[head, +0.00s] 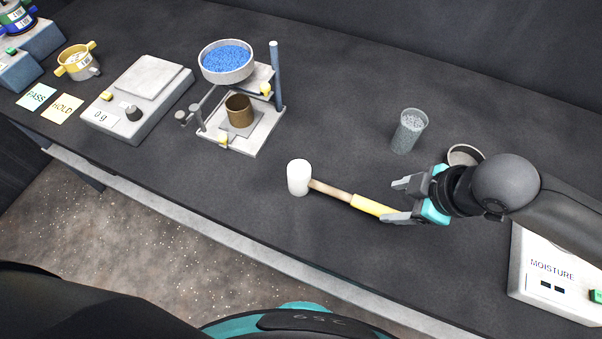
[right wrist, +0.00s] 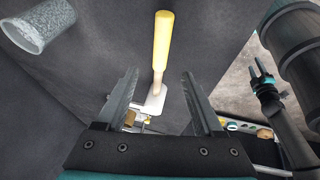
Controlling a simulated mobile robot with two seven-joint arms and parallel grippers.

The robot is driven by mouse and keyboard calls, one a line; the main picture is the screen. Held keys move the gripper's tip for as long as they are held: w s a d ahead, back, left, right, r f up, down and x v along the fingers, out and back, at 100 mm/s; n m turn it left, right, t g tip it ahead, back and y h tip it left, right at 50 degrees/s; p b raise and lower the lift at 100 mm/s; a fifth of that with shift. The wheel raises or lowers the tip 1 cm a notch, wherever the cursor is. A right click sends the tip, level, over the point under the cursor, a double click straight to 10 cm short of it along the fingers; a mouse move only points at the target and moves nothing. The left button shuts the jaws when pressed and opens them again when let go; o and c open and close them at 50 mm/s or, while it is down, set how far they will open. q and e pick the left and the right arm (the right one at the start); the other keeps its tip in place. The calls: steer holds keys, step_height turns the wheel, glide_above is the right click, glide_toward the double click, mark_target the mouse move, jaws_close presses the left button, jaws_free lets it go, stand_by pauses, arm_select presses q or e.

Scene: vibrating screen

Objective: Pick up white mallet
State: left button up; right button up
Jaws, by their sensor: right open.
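The mallet lies on the dark bench, with a white head (head: 299,178), a wooden shaft and a yellow grip (head: 371,206) pointing right. My right gripper (head: 397,201) is open and empty, close to the yellow grip end. In the head view its lower finger overlaps the grip's tip. In the right wrist view the mallet's yellow grip (right wrist: 162,40) lies ahead, between the lines of the two open fingers (right wrist: 158,78), with the head seen lower. A dark and teal part at the right of the wrist view looks like my left gripper (right wrist: 263,82); its jaws are unclear.
A grey-filled beaker (head: 409,131) and a round dish (head: 465,155) stand by my right gripper. A moisture meter (head: 545,275) is at right. A stand with a blue-filled pan (head: 226,62) and a scale (head: 137,98) are left. The bench's front edge runs below the mallet.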

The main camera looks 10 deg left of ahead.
mark_target(368, 203)
steer(key=x, duration=0.5)
steer(key=shift+f+b, duration=0.1)
steer(key=shift+b, duration=0.25)
steer(key=shift+x, duration=0.8)
steer(key=x, duration=0.3)
steer(key=b+x, duration=0.1)
steer(key=shift+w+a+f, duration=0.1)
steer(key=shift+a+f, duration=0.05)
steer(key=shift+a, duration=0.2)
arm_select(q)
steer(key=shift+w+d+f, duration=0.1)
steer(key=shift+w+f, duration=0.1)
steer(key=shift+f, duration=0.3)
steer(key=shift+w+f, duration=0.15)
steer(key=shift+f, duration=0.35)
arm_select(e)
steer(key=shift+c, duration=0.3)
steer(key=shift+c, duration=0.8)
arm_select(q)
steer(key=shift+s, duration=0.2)
arm_select(e)
jaws_close()
